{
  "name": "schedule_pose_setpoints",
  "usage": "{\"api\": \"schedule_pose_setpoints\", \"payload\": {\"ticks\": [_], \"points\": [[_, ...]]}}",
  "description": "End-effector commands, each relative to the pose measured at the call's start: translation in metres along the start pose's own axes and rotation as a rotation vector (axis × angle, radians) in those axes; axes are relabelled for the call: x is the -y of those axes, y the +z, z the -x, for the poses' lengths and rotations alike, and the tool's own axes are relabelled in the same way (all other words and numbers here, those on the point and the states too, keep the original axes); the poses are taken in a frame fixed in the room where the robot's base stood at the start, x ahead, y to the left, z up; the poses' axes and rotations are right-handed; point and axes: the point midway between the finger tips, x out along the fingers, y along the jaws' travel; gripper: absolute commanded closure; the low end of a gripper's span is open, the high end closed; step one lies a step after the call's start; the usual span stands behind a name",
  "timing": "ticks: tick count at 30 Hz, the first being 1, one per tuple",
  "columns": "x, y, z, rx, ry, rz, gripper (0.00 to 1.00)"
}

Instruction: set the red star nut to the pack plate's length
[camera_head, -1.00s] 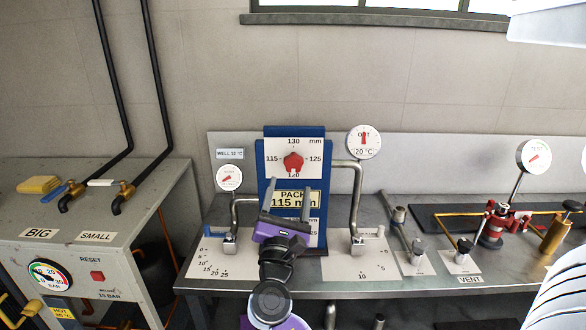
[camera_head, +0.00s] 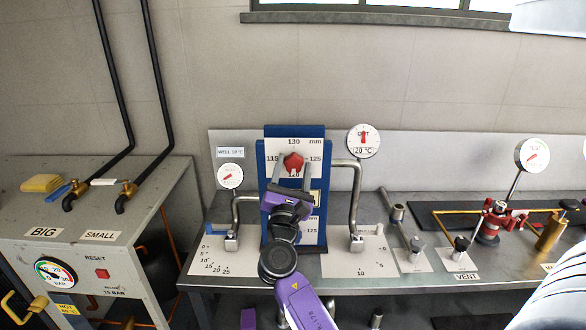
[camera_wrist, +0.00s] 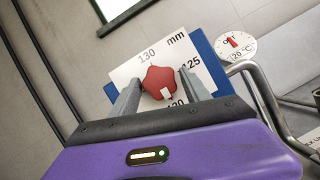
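The red star nut (camera_head: 293,162) sits on a white dial plate (camera_head: 314,147) marked 115 left, 130 top, 125 right and 120 at the bottom. In the wrist view, the nut (camera_wrist: 159,82) has a white mark on the side towards 120. My gripper (camera_head: 292,172) is open in front of the dial. In the wrist view its fingers (camera_wrist: 160,79) stand on either side of the nut, with gaps showing; I cannot tell whether they reach its depth. The pack plate (camera_head: 316,198) below is mostly hidden by my gripper; it read 115 mm in the earlier frame.
Bent steel pipes (camera_head: 356,195) flank the blue board (camera_head: 262,150). A round gauge (camera_head: 363,141) is at upper right, a smaller one (camera_head: 230,175) at left. The steel bench (camera_head: 400,278) carries scale plates and valves. A grey cabinet (camera_head: 130,240) stands left.

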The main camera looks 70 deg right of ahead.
Motion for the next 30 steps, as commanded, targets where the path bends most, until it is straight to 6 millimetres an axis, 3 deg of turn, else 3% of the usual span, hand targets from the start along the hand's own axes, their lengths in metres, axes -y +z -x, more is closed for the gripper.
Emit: {"api": "schedule_pose_setpoints", "payload": {"ticks": [1,7,8,20,30], "points": [[-0.0001,0.0000,0.0002,0.000,0.000,0.000,0.57],[-0.0001,0.0000,0.0003,0.000,0.000,0.000,0.97],[-0.0001,-0.0001,0.0004,0.000,0.000,0.000,0.98],[-0.0012,-0.0016,0.0014,-0.001,-0.035,-0.089,0.98],[-0.0029,-0.0017,0.0014,-0.001,-0.142,-0.348,0.98]]}}
